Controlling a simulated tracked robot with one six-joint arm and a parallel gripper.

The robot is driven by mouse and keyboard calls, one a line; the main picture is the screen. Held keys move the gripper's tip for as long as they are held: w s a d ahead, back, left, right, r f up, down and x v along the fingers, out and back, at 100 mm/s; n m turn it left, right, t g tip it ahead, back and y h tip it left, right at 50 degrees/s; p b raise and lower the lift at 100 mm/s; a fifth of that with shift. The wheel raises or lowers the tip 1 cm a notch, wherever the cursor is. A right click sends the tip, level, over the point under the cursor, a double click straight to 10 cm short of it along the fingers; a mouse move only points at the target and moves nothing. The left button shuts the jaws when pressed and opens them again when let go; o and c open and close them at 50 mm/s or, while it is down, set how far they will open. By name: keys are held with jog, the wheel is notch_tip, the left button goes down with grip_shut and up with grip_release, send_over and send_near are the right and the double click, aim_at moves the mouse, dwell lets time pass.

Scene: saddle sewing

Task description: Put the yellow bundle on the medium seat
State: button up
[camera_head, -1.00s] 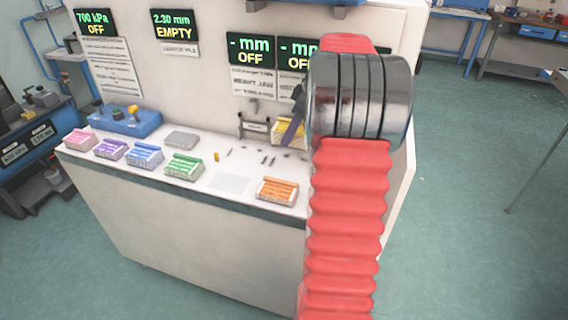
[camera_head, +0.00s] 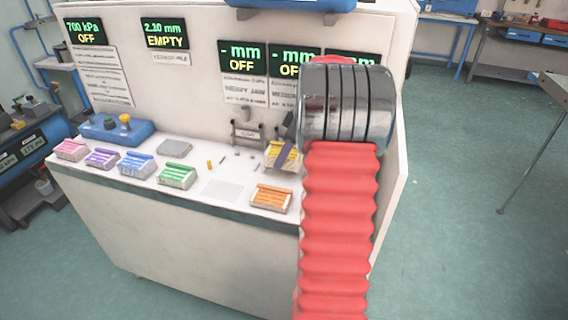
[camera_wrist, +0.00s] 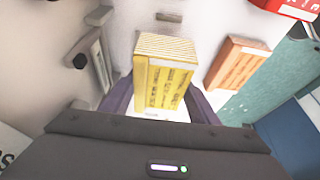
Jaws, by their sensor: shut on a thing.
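The yellow bundle (camera_wrist: 163,85) is a ribbed block held between the purple fingers of my gripper (camera_wrist: 160,105) in the wrist view. My gripper is shut on it. In the head view the yellow bundle (camera_head: 279,158) shows just left of my red arm, over the right part of the bench, with a purple finger across it. Whether it touches the bench is hard to tell. A grey metal bracket (camera_head: 247,133) stands at the back wall left of the bundle. I cannot tell which seat is the medium one; part of that area is hidden behind my arm.
On the white bench an orange bundle (camera_head: 271,198) lies in front of the yellow one. Green (camera_head: 177,176), blue (camera_head: 137,163), purple (camera_head: 102,158) and pink (camera_head: 70,150) bundles line the left. A blue box (camera_head: 117,131) with knobs stands behind them. Small pins lie mid-bench.

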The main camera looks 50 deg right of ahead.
jog(key=shift+f, duration=1.85)
jog(key=o, duration=1.2)
jog(key=shift+f, duration=0.1)
jog(key=shift+o, duration=0.2)
jog(key=v, duration=1.2)
